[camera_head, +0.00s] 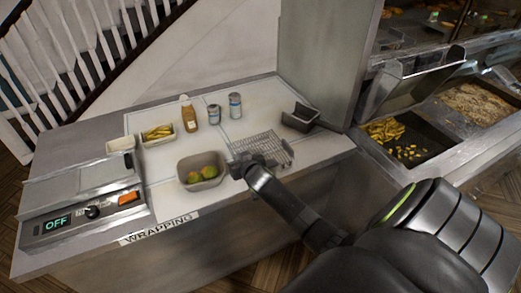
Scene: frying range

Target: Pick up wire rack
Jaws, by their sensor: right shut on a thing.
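The wire rack (268,148) is a silver grid at the right front part of the white counter. My right gripper (243,164) reaches in from the lower right and is shut on the rack's left part, near its front. The gripper's body covers that part of the rack, so the fingertips are hard to see. The rack appears roughly flat, at or close to the counter surface; I cannot tell whether it touches. My left gripper is not in view.
A bowl of green and orange fruit (202,171) stands just left of the gripper. A dark metal container (300,117) is right of the rack. A bottle (188,114), two cans (235,106) and a tray of yellow food (158,135) stand behind. A wrapping machine (84,200) is left.

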